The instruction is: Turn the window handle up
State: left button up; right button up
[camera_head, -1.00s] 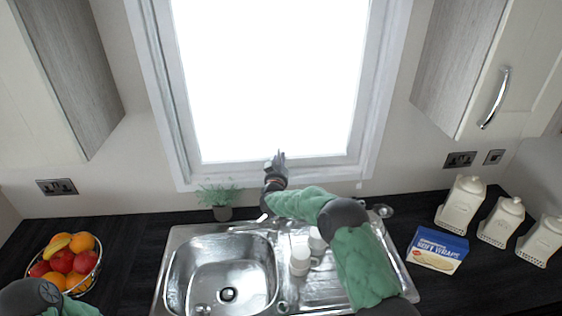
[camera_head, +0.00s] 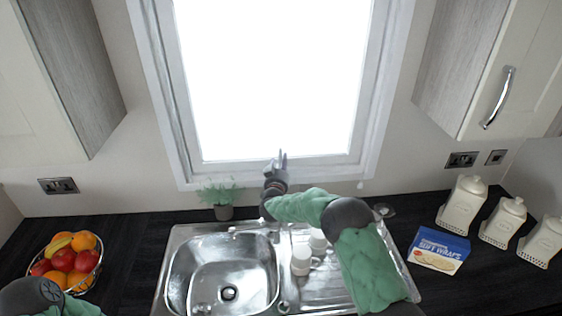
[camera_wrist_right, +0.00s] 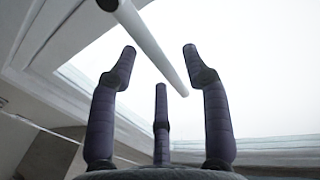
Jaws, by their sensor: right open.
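The window (camera_head: 270,80) is bright white inside a pale frame above the sink. My right gripper (camera_head: 281,156) is at the middle of the window's bottom edge, fingers pointing up. In the right wrist view the right gripper (camera_wrist_right: 160,62) has its three fingers spread and empty. A pale bar, apparently the window handle (camera_wrist_right: 150,45), slants from the top left down to between the fingertips. I cannot tell whether a finger touches it. In the head view I cannot make the handle out near my gripper. My left arm shows at the bottom left, but its gripper is out of view.
The steel sink (camera_head: 180,285) lies below the window, with white cups (camera_head: 302,260) on its drainer. A small plant (camera_head: 220,200) stands left of my right gripper. A fruit bowl (camera_head: 92,280), a wraps box (camera_head: 440,248) and white canisters (camera_head: 462,205) stand on the counter.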

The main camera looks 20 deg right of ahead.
jog(key=v, duration=0.9)
jog(key=shift+s, duration=0.25)
jog(key=shift+a, duration=0.1)
